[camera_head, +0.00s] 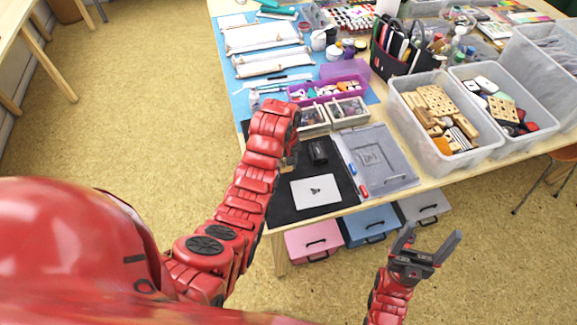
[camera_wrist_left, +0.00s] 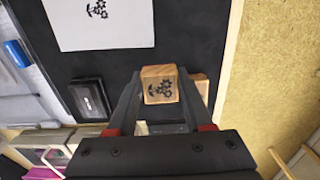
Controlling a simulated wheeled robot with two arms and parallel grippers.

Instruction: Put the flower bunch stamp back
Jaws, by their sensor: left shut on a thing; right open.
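My left gripper (camera_wrist_left: 160,95) is shut on a wooden stamp block (camera_wrist_left: 159,85), whose face with a dark flower bunch design shows in the left wrist view. In the head view my left gripper (camera_head: 289,161) is over the black mat (camera_head: 284,209), mostly hidden by its own arm. A white sheet (camera_head: 315,191) with a small black print lies on the mat; the print is a flower bunch in the left wrist view (camera_wrist_left: 105,20). A black inkpad (camera_head: 318,151) lies beyond the sheet. My right gripper (camera_head: 424,250) is open and empty, in front of the table edge.
Two small wooden boxes (camera_head: 349,111) stand behind the mat, beside a purple tray (camera_head: 328,90). A clear flat case (camera_head: 376,160) lies right of the mat. Two clear bins (camera_head: 446,159) of wooden blocks and stamps stand further right. Another wooden piece (camera_wrist_left: 201,87) shows beside the left gripper.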

